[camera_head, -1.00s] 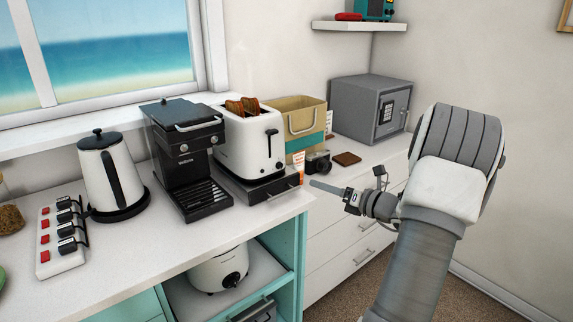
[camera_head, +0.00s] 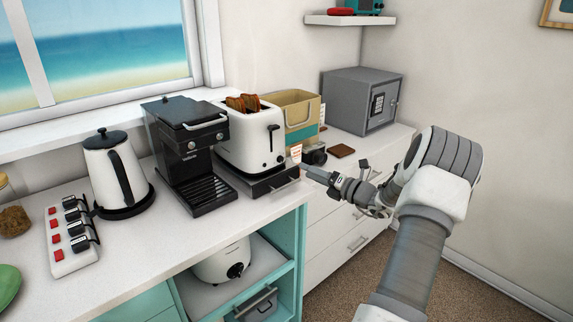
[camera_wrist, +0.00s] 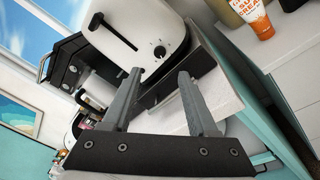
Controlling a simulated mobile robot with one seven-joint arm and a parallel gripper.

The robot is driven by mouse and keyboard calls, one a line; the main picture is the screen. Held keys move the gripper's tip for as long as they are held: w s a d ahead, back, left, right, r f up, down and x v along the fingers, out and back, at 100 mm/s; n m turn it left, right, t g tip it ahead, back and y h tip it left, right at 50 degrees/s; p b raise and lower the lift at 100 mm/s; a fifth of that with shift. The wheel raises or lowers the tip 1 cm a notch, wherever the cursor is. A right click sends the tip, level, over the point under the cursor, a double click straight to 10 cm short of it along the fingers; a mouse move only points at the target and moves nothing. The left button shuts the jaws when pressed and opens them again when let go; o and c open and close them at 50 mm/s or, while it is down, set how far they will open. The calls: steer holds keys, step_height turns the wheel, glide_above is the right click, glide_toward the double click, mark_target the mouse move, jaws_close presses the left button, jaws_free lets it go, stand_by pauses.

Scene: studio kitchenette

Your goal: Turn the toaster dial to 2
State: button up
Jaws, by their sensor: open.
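The white toaster (camera_head: 244,146) stands on a dark tray-like base behind the counter's front edge, with browned toast (camera_head: 243,102) in its top. In the wrist view, the toaster (camera_wrist: 150,28) fills the upper middle, with its black lever slot and small dark round dial (camera_wrist: 160,51) facing me. The dial's number setting is too small to read. My gripper (camera_wrist: 158,74) is open and empty. Its two fingers point toward the toaster's front, with the dial framed just beyond their tips, not touched. In the head view, my gripper (camera_head: 306,170) is right of the toaster.
A black coffee machine (camera_head: 189,155) stands close on the toaster's left. A sun cream tube (camera_wrist: 255,20), a camera (camera_head: 314,154) and a beige box (camera_head: 299,110) are on its right. A kettle (camera_head: 116,178) and power strip (camera_head: 72,237) are further left.

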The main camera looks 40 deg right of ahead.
mark_target(281, 160)
steer(key=x, duration=0.9)
steer(key=shift+w+b, duration=0.25)
steer(key=shift+b, duration=0.05)
jaws_close()
